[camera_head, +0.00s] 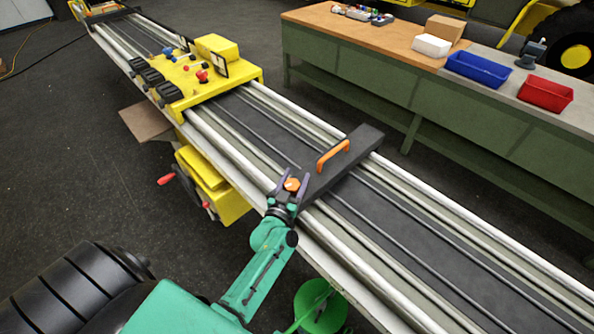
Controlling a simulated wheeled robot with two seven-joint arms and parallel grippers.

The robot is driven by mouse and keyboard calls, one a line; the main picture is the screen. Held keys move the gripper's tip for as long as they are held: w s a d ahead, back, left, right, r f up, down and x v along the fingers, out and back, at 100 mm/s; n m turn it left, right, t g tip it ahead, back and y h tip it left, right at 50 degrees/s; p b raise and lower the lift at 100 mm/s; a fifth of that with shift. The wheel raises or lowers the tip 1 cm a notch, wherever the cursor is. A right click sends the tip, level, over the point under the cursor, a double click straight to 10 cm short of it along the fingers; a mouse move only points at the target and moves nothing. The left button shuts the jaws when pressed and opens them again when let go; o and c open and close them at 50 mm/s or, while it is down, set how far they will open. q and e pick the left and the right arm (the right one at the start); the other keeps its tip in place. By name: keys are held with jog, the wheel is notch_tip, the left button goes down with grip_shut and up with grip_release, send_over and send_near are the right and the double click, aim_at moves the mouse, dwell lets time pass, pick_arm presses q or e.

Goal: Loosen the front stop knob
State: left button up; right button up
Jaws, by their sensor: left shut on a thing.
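The front stop is a black bar (363,143) lying across the boom's rails, with an orange handle (333,155) on top. The orange stop knob (292,184) is at the near end of the bar. My left gripper (291,183) reaches up from below, and its two purple-grey fingers are shut on the knob, one on each side. The knob's lower part is hidden by the gripper. My right gripper is not in view.
A yellow carriage (197,76) with black knobs and red levers sits farther up the rails. A yellow box (213,184) with a red-handled crank hangs below them. A green workbench (450,105) with blue (478,69) and red bins (546,94) stands right. The rails nearer the viewer are clear.

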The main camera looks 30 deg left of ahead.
pick_arm(q)
jog(key=shift+a+n+y, duration=0.1)
jog(key=shift+n+y, duration=0.3)
jog(key=shift+y, duration=0.2)
jog(key=o, duration=1.4)
jog(key=shift+c, duration=0.2)
jog(key=shift+s+p, duration=0.45)
jog(key=shift+p, duration=0.05)
jog(key=s+d, duration=0.2)
jog(key=s, duration=1.1)
jog(key=shift+s+d, duration=0.2)
jog(key=shift+d, duration=0.15)
jog(key=shift+f, duration=0.1)
